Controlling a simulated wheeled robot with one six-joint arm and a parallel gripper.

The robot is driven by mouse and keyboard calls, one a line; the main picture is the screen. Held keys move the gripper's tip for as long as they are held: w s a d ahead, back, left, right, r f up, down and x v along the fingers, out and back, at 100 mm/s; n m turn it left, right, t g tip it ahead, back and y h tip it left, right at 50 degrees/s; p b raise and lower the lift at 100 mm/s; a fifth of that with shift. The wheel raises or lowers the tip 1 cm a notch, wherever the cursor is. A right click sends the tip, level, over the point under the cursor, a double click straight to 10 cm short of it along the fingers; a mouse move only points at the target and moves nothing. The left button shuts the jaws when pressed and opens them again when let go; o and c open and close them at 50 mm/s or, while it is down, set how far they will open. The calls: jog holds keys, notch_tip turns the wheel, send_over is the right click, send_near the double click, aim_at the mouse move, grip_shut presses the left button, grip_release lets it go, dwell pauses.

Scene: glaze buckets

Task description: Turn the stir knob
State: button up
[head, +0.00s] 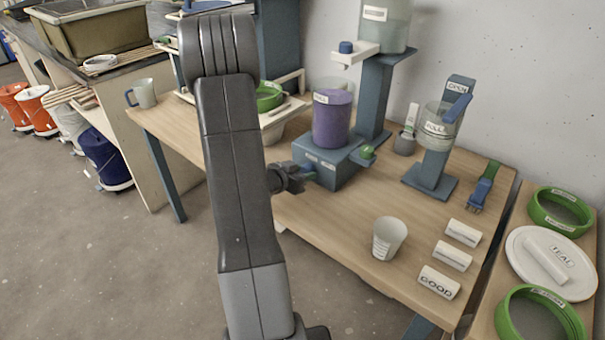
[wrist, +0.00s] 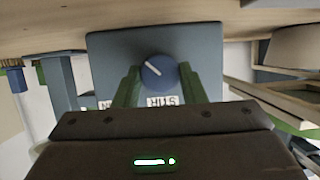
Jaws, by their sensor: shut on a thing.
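The stir knob is a round blue dial with a white pointer line. It sits on the front of a blue-grey box (head: 335,165) that carries a purple cylinder (head: 332,119). In the wrist view the stir knob (wrist: 159,72) lies between the two green fingers of my gripper (wrist: 158,80), which is shut on it. The white line points up and left there. In the head view my gripper (head: 303,172) is at the left face of the box, and the knob is mostly hidden.
A green knob (head: 368,153) sticks out at the box's right side. A white cup (head: 389,238) and several white blocks (head: 452,256) stand on the wooden table (head: 335,235). A dispenser stand (head: 432,175) and a blue brush (head: 484,187) are farther right.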

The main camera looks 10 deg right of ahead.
jog(key=shift+f+b, duration=0.15)
jog(key=shift+b, duration=0.15)
jog(key=m+b, duration=0.1)
jog(key=b, duration=0.1)
jog(key=t+b, duration=0.1)
jog(key=b, duration=0.1)
jog(key=shift+s+f+m+y, duration=0.1)
jog(key=shift+f+m+y, duration=0.15)
jog(key=shift+m+y, duration=0.15)
jog(key=m+t+b, duration=0.1)
jog(key=b, duration=0.4)
jog(key=shift+d+f+m+y, duration=0.1)
jog(key=shift+m+y, duration=0.2)
jog(key=shift+m, duration=0.1)
jog(key=m+b, duration=0.1)
jog(key=b, duration=0.2)
jog(key=m+t+b, duration=0.1)
jog(key=b, duration=0.2)
jog(key=shift+s+m+t+y, duration=0.15)
jog(key=shift+m+t+y, duration=0.15)
jog(key=shift+m+t+b, duration=0.4)
jog(key=shift+b, duration=0.6)
jog(key=shift+r+b, duration=0.25)
jog(key=shift+b, duration=0.05)
jog(key=o, duration=1)
jog(key=shift+s+r, duration=0.1)
